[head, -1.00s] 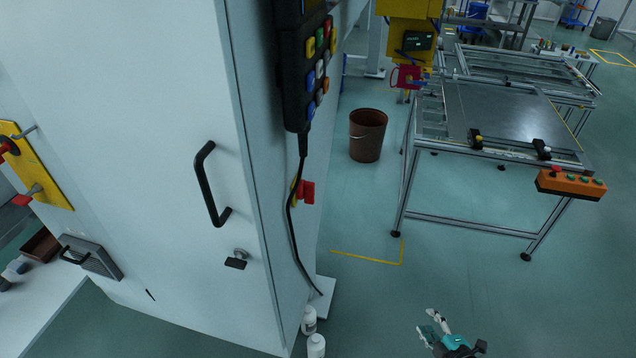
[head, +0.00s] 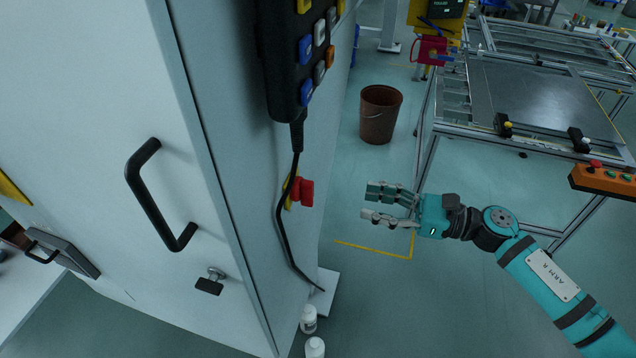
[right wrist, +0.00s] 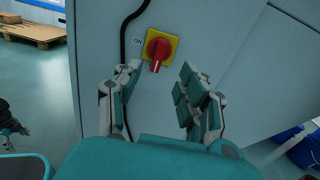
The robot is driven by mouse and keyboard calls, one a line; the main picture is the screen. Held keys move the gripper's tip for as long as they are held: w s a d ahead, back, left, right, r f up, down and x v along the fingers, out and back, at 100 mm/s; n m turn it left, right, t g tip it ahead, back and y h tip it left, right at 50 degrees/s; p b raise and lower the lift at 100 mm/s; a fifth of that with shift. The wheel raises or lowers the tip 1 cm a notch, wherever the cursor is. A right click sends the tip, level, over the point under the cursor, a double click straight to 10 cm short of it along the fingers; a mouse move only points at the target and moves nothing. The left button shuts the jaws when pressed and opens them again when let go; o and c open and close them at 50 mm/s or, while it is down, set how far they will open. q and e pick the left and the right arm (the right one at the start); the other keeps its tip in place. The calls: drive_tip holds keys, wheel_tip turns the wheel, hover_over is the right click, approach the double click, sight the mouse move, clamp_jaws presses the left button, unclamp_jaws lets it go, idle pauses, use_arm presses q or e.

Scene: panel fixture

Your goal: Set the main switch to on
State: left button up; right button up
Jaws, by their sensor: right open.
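The main switch (head: 305,192) is a red rotary knob on a yellow plate on the cabinet's narrow side. In the right wrist view the knob (right wrist: 157,48) has its grip and white mark pointing downward, and an "ON" label (right wrist: 137,41) stands to the left of the plate. My right gripper (head: 367,202) is open and empty, to the right of the switch and apart from it, with its fingers pointing at the cabinet. In the right wrist view the knob shows between and beyond the two fingertips (right wrist: 158,75). My left gripper is not in view.
A black cable (head: 283,220) hangs from the button pendant (head: 287,60) and passes close beside the switch. White bottles (head: 309,319) stand at the cabinet's foot. A brown bucket (head: 379,115) and a metal-frame table (head: 530,95) are behind. Open floor lies right of the cabinet.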

sight(313, 189)
drive_tip(key=p+x, duration=0.2)
drive_tip(key=x, duration=0.8)
drive_tip(key=shift+w+p, duration=0.1)
drive_tip(key=shift+p, duration=0.3)
drive_tip(key=shift+w+a+f, duration=0.1)
drive_tip(key=shift+w+a, duration=0.1)
drive_tip(key=shift+a, duration=0.45)
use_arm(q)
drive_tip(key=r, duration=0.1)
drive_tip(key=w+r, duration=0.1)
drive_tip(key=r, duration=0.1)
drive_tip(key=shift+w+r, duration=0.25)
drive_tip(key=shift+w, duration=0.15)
use_arm(e)
clamp_jaws()
